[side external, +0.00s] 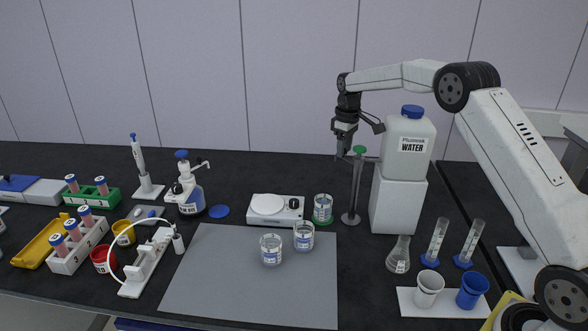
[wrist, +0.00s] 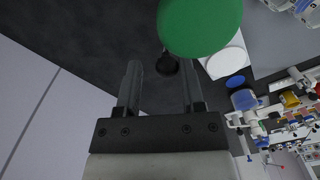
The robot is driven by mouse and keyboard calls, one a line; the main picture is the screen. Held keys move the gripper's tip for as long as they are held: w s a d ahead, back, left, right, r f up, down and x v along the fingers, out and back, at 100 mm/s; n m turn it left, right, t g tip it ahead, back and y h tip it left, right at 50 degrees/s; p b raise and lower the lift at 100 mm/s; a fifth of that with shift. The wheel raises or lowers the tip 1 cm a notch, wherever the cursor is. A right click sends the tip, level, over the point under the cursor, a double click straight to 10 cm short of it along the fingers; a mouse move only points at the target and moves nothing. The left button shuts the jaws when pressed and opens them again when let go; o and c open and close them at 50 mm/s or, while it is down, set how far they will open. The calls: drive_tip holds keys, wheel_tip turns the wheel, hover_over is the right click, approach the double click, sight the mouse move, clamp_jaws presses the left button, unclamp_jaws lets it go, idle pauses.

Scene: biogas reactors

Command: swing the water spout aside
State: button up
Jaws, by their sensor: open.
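The water container (side external: 409,140) is a white jug with a blue cap, labelled WATER, on a white block (side external: 397,203). A slim grey post (side external: 354,190) with a green round knob (side external: 360,149) stands just left of it; a short arm near its top seems to reach toward the jug. I cannot tell clearly which part is the spout. My gripper (side external: 342,153) points down beside the knob, on its left, apparently apart from it. In the wrist view my gripper (wrist: 160,75) is open and empty, with the green knob (wrist: 200,25) large and close beyond the fingertips.
A green-marked beaker (side external: 322,209) stands left of the post's foot. A flask (side external: 398,255) and cylinders (side external: 435,242) stand in front of the block.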

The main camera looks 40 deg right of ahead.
drive_tip(key=shift+s+d+f, duration=0.1)
drive_tip(key=shift+s+d, duration=0.1)
drive_tip(key=shift+d, duration=0.45)
drive_tip(key=shift+s+d+f, duration=0.15)
drive_tip(key=shift+d, duration=0.45)
drive_tip(key=shift+s+d+f, duration=0.1)
drive_tip(key=shift+s+d, duration=0.1)
drive_tip(key=shift+d, duration=0.45)
idle(0.4)
drive_tip(key=shift+s+d, duration=0.1)
drive_tip(key=shift+d, duration=0.65)
idle(0.4)
drive_tip(key=shift+a, duration=0.25)
idle(0.4)
drive_tip(key=shift+r, duration=0.1)
wheel_tip(320, 180, up, 8)
idle(0.8)
idle(0.9)
